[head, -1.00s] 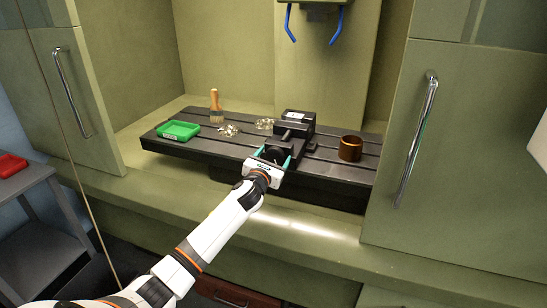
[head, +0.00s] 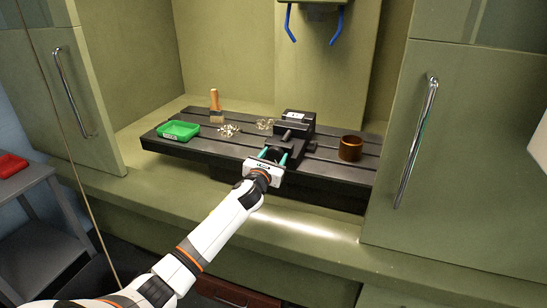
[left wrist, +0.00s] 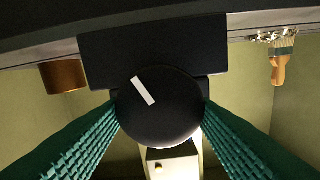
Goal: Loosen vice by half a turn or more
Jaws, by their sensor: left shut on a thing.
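The black vice (head: 295,127) stands on the dark slotted machine table. Its round black knob (left wrist: 158,104) faces my left wrist camera and carries a white mark that slants from upper left to lower right. My left gripper (head: 274,158) is at the front of the vice. In the left wrist view its green ribbed fingers (left wrist: 160,112) touch the knob on both sides, shut on it. In the head view the gripper mostly hides the knob. My right gripper is not in view.
On the table (head: 335,172) are a green tray (head: 178,130), a brush (head: 215,106), metal chips (head: 229,130) and a copper-coloured cylinder (head: 350,148). Doors with handles (head: 415,140) flank the opening. Blue nozzles (head: 336,26) hang above.

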